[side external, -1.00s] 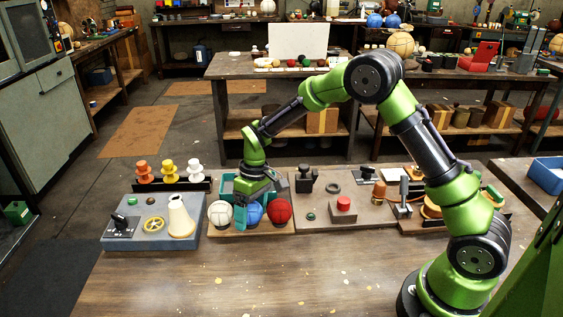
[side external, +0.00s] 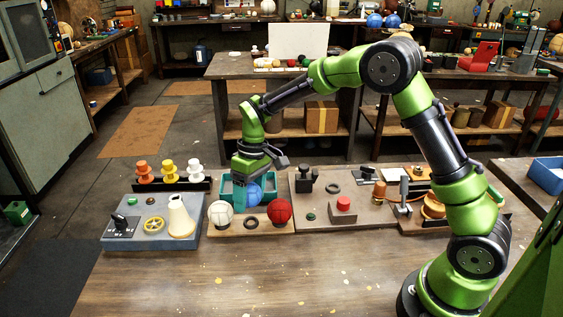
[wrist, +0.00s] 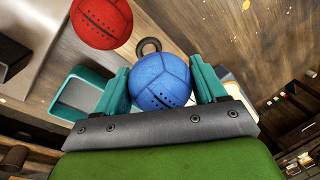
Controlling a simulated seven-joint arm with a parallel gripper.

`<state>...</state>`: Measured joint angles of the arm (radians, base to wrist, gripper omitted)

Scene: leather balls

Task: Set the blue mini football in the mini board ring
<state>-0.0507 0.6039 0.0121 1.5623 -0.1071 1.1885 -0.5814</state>
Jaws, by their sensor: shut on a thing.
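The blue mini football (side external: 255,195) is between the teal fingers of my gripper (side external: 252,188), which is shut on it. The ball is raised above the mini board (side external: 222,234). In the wrist view, the blue ball (wrist: 161,80) sits between both fingers (wrist: 161,86). The dark ring (side external: 251,224) lies empty on the mini board, between a white ball (side external: 220,213) and a red ball (side external: 280,211). The ring also shows in the wrist view (wrist: 139,46), just beyond the blue ball.
A teal open bin (side external: 227,187) stands behind the board. A grey panel with a cone (side external: 180,216) is at left. A board with a red button (side external: 343,203) and another dark ring (side external: 333,188) is at right. The table front is clear.

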